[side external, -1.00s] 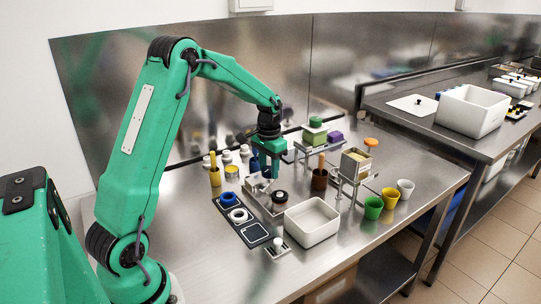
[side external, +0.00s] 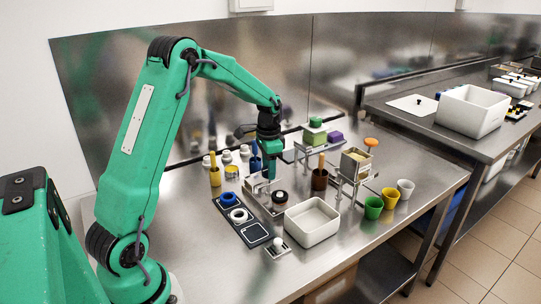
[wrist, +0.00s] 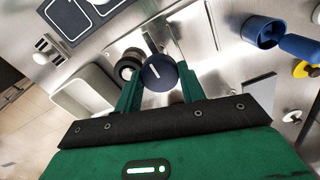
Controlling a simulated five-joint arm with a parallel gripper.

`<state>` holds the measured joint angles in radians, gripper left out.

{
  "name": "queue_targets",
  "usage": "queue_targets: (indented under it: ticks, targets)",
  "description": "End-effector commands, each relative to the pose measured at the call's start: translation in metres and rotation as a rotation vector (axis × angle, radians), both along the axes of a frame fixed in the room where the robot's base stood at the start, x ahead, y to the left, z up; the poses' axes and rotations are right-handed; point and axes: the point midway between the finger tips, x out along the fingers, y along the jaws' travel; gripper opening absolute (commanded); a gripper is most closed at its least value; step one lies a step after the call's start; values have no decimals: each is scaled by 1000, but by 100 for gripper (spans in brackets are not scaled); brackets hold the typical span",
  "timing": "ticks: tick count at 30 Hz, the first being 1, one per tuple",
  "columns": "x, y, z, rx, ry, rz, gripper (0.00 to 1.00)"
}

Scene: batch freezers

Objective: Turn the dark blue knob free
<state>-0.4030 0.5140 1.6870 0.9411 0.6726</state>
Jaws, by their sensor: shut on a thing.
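The dark blue knob (wrist: 159,73) shows in the wrist view as a round cap with a pale pointer line running to its upper left edge. My gripper (wrist: 158,88) has its two green fingers on opposite sides of the knob and is shut on it. In the side view my gripper (side external: 269,174) points straight down over a metal fixture (side external: 258,196) on the steel table. The knob is mostly hidden behind the fingers there. I cannot tell whether it is still seated on the fixture.
A black round knob (side external: 280,197) is close beside, also in the wrist view (wrist: 128,66). A white tray (side external: 313,223) stands in front right, a dark mat (side external: 255,234) with rings front left. A blue cup (wrist: 262,31), white bottles and a yellow cup (side external: 215,178) stand behind and left.

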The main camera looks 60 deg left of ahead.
Motion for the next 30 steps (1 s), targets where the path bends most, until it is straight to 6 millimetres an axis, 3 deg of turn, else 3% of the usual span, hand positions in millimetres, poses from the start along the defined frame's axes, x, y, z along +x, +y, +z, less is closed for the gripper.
queue_targets:
  ticks: [2,3,6,20,30]
  targets:
    - [1,0,2,2,-5,-3,17]
    - [1,0,2,2,-5,-3,43]
    - [1,0,2,1,-3,-2,61]
    - [1,0,7,1,-1,0,61]
    - [1,0,46,3,-5,-1,61]
